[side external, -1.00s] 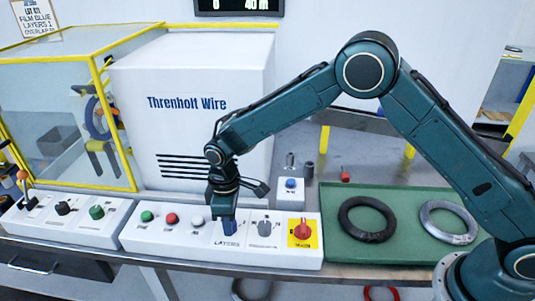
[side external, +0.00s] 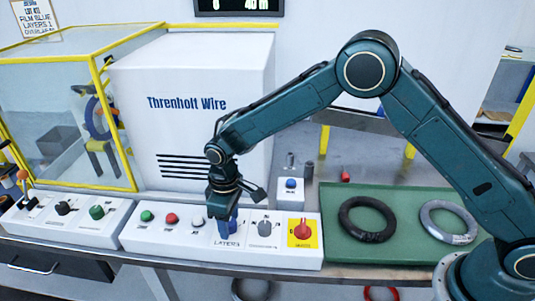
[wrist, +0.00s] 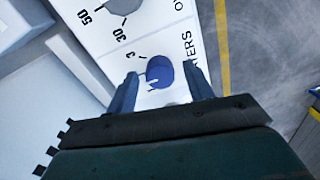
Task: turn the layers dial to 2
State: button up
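The layers dial is a round blue knob (wrist: 160,72) on the white control panel (side external: 140,240), beside the "LAYERS" lettering. In the wrist view it lies between my gripper's (wrist: 163,80) two blue fingertips, with a gap on each side. A "3" shows beside the knob, and a small white mark is on its near edge; the other scale numbers are hidden or unreadable. In the side view my gripper (side external: 227,228) points down over the dial's place and largely hides it. The gripper is open and holds nothing.
Grey knob (side external: 265,228) and red knob on a yellow plate (side external: 302,229) stand right of my gripper. Green (side external: 147,216), red (side external: 171,219) and white (side external: 197,222) buttons are left. A green tray (side external: 400,250) holds a black ring (side external: 367,219) and a grey ring (side external: 448,222).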

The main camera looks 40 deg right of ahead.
aim_at(232, 220)
dwell(0.3)
notch_tip(232, 220, up, 14)
dwell(0.8)
jog(key=shift+w+d+f, duration=0.1)
jog(key=s+d+r+m+t, duration=0.2)
jog(key=s+d+r+m, duration=0.1)
jog(key=s+d+r, duration=1)
jog(key=s+d+m+t, duration=0.1)
jog(key=s+d+m, duration=0.1)
jog(key=s+d, duration=0.3)
jog(key=s+d+m+t, duration=0.2)
jog(key=s+d, duration=0.3)
jog(key=s, duration=0.7)
jog(key=shift+s+t, duration=0.3)
